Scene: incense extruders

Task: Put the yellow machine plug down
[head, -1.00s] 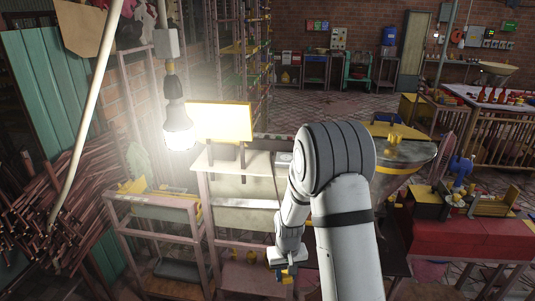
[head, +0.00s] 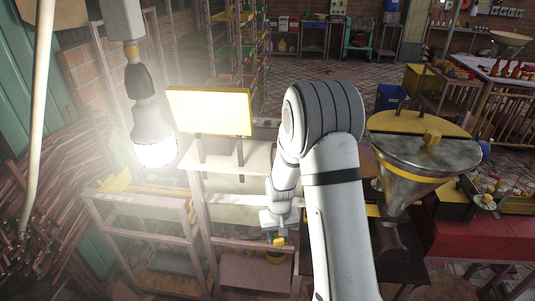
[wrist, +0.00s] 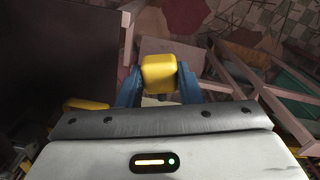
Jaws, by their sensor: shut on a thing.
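The yellow machine plug (wrist: 159,70) is a small rounded yellow block between the blue fingers of my gripper (wrist: 158,86) in the wrist view. My gripper is shut on it and holds it over the rack and floor area. In the head view, my gripper (head: 275,232) hangs low in front of the pink rack, and a small bit of the yellow plug (head: 279,241) shows at its tip. I cannot tell how far the plug is above any surface.
A pale rack (head: 212,208) with a yellow panel (head: 209,111) stands behind my gripper. A lit bulb (head: 155,138) hangs at left. A metal hopper (head: 424,159) with a yellow lid stands at right.

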